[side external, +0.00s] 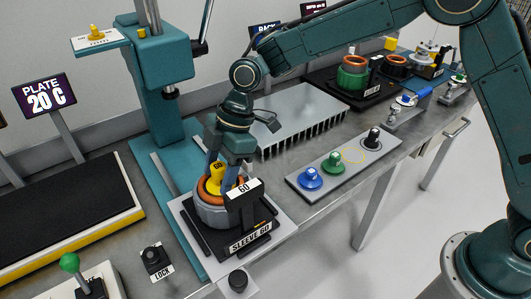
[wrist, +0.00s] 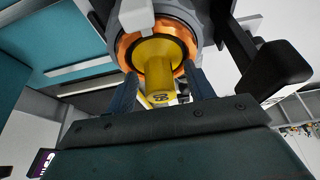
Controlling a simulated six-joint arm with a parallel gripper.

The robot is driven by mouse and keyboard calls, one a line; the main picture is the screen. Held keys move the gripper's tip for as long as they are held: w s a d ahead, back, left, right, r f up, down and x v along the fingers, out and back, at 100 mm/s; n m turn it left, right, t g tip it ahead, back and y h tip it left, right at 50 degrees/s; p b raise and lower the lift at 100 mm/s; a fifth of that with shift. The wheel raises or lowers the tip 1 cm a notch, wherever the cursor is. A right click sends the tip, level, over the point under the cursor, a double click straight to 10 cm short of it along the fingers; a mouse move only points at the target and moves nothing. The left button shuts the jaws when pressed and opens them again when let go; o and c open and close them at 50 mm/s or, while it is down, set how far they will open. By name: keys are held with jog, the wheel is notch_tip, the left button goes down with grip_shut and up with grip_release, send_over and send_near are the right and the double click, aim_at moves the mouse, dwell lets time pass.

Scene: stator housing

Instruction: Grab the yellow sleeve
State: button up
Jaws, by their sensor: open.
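The yellow sleeve (side external: 215,180), marked 60, stands upright in the orange-ringed stator housing (side external: 208,213) on the block labelled SLEEVE 60. My gripper (side external: 222,174) points down over it, with its fingers on either side of the sleeve's top. In the wrist view the yellow sleeve (wrist: 160,77) shows inside the orange ring (wrist: 126,45), between the two dark fingers of my gripper (wrist: 162,92). The gripper is open, with a gap between finger and sleeve on both sides. The sleeve's lower part is hidden inside the housing.
A dark post with a 60 tag (side external: 243,191) stands close to the right of the housing. A teal press (side external: 163,60) rises behind left. A finned plate (side external: 290,112) lies behind. A grey tray (side external: 325,190) holds blue, green and black knobbed parts and an empty yellow ring mark.

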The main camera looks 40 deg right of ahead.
aim_at(218, 166)
dwell(0.3)
grip_shut()
jog(key=shift+r, duration=0.1)
jog(key=shift+r, duration=0.1)
notch_tip(218, 166, up, 20)
dwell(0.9)
dwell(0.7)
